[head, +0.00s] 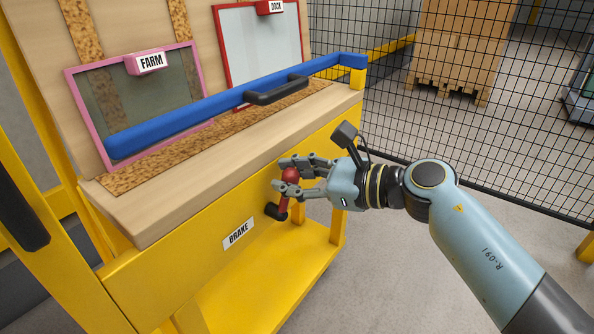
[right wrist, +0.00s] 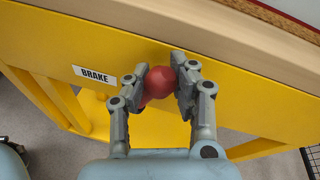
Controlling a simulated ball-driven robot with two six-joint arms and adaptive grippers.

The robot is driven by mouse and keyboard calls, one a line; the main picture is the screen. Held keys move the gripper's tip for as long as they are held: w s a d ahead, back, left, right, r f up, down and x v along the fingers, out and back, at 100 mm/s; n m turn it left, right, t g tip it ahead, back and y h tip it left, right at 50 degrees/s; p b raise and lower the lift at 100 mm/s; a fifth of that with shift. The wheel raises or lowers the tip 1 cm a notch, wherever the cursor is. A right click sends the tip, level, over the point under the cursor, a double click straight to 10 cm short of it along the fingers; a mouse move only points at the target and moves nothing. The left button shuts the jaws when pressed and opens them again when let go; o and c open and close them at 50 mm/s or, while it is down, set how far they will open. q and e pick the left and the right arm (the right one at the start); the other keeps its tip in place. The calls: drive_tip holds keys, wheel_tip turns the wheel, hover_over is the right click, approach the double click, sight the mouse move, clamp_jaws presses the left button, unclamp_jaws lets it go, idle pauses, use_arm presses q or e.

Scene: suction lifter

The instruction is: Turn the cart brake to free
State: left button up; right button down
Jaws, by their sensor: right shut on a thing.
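The cart brake is a red lever (head: 284,206) with a round red knob, mounted on a dark pivot on the yellow side panel of the cart (head: 200,232). It stands up from the pivot, tilted slightly right in the head view. A white BRAKE label (head: 238,234) is on the panel to its left. My right gripper (head: 287,179) is shut on the lever's knob; the red knob (right wrist: 159,83) shows between its fingers in the right wrist view. The fingers hide part of the lever. My left gripper is not in view.
A blue bar (head: 200,113) with a black handle (head: 276,90) runs above the wooden cart top. A black mesh fence (head: 400,110) is at the back right. Floor right of the cart is clear.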

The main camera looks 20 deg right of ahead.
drive_tip(key=shift+s+a+n+h, duration=0.5)
drive_tip(key=shift+s+a+n, duration=0.15)
drive_tip(key=shift+n, duration=0.35)
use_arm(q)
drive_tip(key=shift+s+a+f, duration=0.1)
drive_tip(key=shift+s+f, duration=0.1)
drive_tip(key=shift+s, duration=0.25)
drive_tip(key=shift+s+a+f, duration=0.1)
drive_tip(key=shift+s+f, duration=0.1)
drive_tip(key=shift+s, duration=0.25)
use_arm(e)
drive_tip(key=shift+s+a+f+n+t, duration=0.1)
drive_tip(key=shift+s+a+n+t, duration=0.1)
drive_tip(key=shift+n+t, duration=0.15)
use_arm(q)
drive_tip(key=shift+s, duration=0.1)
use_arm(e)
drive_tip(key=c, duration=0.9)
unclamp_jaws()
drive_tip(key=v, duration=1.2)
drive_tip(key=shift+a+r, duration=0.15)
drive_tip(key=shift+r, duration=0.1)
